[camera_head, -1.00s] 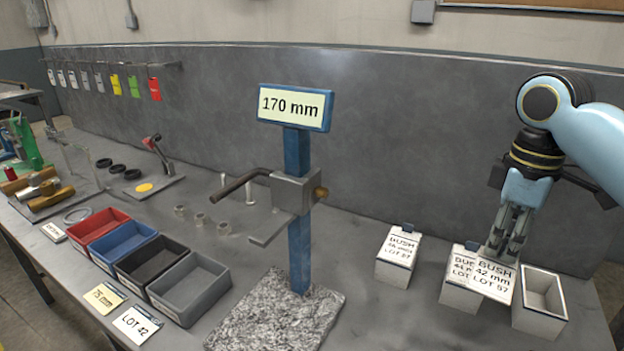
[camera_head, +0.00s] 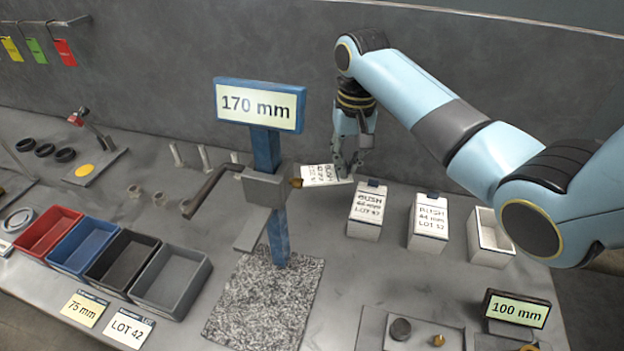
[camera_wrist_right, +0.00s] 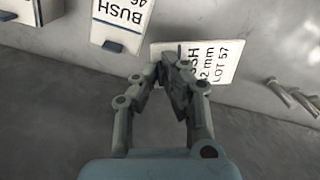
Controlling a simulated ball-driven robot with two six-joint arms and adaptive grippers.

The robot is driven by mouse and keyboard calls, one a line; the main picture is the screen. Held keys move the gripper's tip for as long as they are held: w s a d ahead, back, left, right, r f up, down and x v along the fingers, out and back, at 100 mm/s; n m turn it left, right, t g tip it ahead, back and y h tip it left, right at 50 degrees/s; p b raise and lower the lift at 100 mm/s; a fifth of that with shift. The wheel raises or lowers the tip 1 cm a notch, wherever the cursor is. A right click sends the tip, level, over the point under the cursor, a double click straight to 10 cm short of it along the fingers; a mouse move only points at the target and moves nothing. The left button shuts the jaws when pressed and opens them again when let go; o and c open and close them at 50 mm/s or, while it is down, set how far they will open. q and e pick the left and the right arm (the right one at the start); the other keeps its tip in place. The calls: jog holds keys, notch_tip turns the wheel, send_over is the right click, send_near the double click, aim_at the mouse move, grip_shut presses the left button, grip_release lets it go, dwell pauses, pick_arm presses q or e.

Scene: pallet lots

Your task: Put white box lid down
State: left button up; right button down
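The white box lid (camera_head: 321,175), with a printed BUSH label, is between the blue gauge post and the white boxes. My right gripper (camera_head: 347,168) is shut on the lid's near-right edge; the right wrist view also shows its fingers (camera_wrist_right: 172,68) closed on the lid (camera_wrist_right: 218,62), whose label reads 42 mm LOT 57. The lid is low over the bench, and I cannot tell whether it touches. An open, lidless white box (camera_head: 476,238) stands at the right end of the box row. My left gripper is not in view.
Two lidded white boxes, one left (camera_head: 366,228) and one in the middle (camera_head: 428,238), stand beside the open one. The 170 mm gauge stand (camera_head: 268,150) is close left of the lid. A 100 mm sign (camera_head: 516,311) stands front right. Coloured bins are at left.

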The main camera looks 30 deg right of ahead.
aim_at(320, 169)
jog(key=w+a+f, duration=0.1)
jog(key=w+a, duration=0.1)
jog(key=w+a+f, duration=0.1)
jog(key=a+f, duration=0.1)
jog(key=shift+w+f+b, duration=0.2)
jog(key=shift+w+b, duration=0.1)
jog(key=shift+w, duration=0.05)
notch_tip(320, 169, down, 4)
jog(key=shift+f, duration=0.1)
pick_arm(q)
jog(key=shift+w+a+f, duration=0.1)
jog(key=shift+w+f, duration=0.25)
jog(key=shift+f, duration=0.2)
pick_arm(e)
jog(key=c, duration=1.5)
grip_release()
notch_tip(320, 169, up, 12)
jog(key=shift+d+r+p, duration=0.1)
jog(key=shift+r+p, duration=0.05)
jog(key=shift+p, duration=0.35)
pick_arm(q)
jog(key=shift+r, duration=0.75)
